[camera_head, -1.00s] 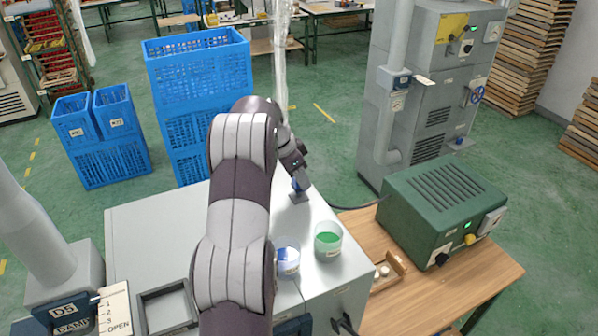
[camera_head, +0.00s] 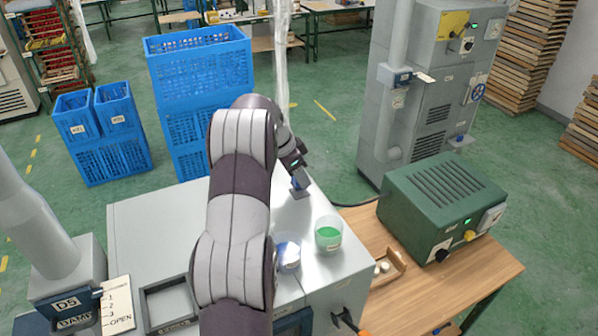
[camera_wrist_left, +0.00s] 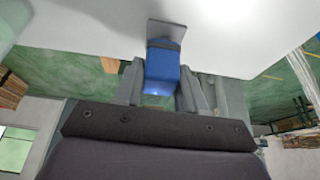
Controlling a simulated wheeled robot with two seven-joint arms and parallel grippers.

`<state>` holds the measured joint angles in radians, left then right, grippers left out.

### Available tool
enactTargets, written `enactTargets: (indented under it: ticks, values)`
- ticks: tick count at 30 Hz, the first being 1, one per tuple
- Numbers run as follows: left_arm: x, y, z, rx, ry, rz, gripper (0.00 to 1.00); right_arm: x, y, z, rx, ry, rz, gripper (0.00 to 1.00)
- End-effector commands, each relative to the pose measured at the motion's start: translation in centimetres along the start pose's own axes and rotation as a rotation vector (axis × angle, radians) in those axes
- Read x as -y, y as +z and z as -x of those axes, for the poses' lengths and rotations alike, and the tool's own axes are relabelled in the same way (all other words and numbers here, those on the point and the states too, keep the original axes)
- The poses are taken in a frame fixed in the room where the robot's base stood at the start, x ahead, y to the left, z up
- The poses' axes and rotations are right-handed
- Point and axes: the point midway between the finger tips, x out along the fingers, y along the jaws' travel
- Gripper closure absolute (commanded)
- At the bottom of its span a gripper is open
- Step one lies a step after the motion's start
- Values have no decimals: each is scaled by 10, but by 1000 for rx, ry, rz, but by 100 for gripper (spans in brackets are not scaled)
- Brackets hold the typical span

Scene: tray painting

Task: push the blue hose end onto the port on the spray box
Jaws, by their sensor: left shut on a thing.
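My left gripper (camera_head: 298,180) reaches over the far end of the pale grey cabinet (camera_head: 140,235). It is shut on a blue piece, likely the blue hose end (camera_wrist_left: 161,72), which shows between the fingers in the left wrist view. A small dark grey plate (camera_head: 300,193) lies by the tip of the blue piece; the wrist view shows it (camera_wrist_left: 168,31) touching or nearly touching. My left arm hides part of the cabinet top. I cannot make out the port or which unit is the spray box. My right gripper is not in view.
A cup of green paint (camera_head: 328,234) and one of blue (camera_head: 287,254) stand on the cabinet's right side. A green machine (camera_head: 443,205) sits on the wooden table (camera_head: 480,268). Blue crates (camera_head: 200,100) stand behind.

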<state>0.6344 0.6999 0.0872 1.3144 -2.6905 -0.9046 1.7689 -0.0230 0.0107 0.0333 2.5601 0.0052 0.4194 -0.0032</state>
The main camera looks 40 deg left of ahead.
Motion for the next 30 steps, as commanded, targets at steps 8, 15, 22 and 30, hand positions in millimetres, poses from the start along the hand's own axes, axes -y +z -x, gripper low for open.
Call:
enactTargets:
  ticks: [8, 15, 22, 30]
  values:
    - [-3, 2, -3, 2, 6, 1, 91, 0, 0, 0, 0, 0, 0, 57]
    - [-3, 3, -6, 3, 7, 1, 91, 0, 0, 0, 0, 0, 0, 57]
    - [-2, 4, -12, 3, 8, 0, 91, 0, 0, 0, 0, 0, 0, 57]
    - [-2, 4, -12, 2, 7, 0, 91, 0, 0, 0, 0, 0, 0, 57]
